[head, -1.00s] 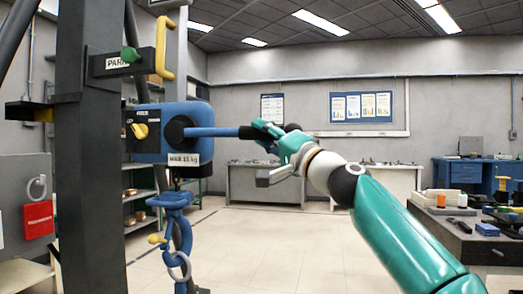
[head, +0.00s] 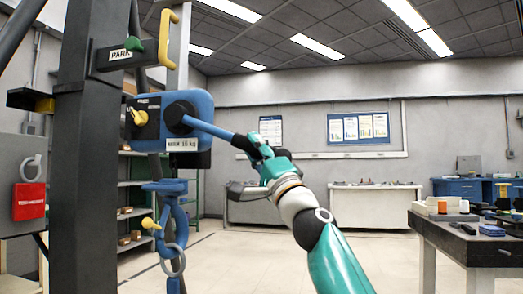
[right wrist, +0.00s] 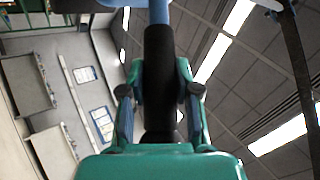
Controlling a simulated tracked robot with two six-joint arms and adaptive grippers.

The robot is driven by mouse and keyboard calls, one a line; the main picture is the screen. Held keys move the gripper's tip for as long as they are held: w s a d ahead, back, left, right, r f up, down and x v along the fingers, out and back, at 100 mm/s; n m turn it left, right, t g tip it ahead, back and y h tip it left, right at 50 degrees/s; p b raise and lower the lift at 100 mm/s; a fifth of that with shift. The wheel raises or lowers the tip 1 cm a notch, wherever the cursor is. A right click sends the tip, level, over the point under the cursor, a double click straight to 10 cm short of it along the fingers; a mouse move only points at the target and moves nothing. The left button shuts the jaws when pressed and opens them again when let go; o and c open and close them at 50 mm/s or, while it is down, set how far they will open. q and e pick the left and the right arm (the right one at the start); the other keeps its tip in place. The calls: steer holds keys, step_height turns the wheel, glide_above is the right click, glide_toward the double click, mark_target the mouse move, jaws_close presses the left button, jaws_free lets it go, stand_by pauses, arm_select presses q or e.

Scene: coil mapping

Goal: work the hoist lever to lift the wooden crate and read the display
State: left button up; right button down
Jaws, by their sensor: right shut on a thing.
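The blue hoist body (head: 187,110) hangs beside the dark post, with a yellow knob and a "MAX 15 kg" label on its front. Its blue lever (head: 212,130) slants down to the right and ends in a black grip. My right gripper (head: 260,150) is shut on this lever near its outer end. In the right wrist view the black lever grip (right wrist: 159,75) runs between the two fingers. A blue hook (head: 170,205) with a ring hangs below the hoist. The wooden crate and a display reading are not visible. My left gripper is not in view.
A dark post (head: 82,150) stands at left, carrying a "PARK" bracket (head: 125,53) with a yellow handle. A red tag (head: 29,201) hangs at far left. A dark table (head: 470,245) with small items stands at right. The floor between is clear.

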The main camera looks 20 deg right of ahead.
steer(key=shift+w+f, duration=0.15)
steer(key=shift+f, duration=0.1)
steer(key=c, duration=0.8)
jaws_free()
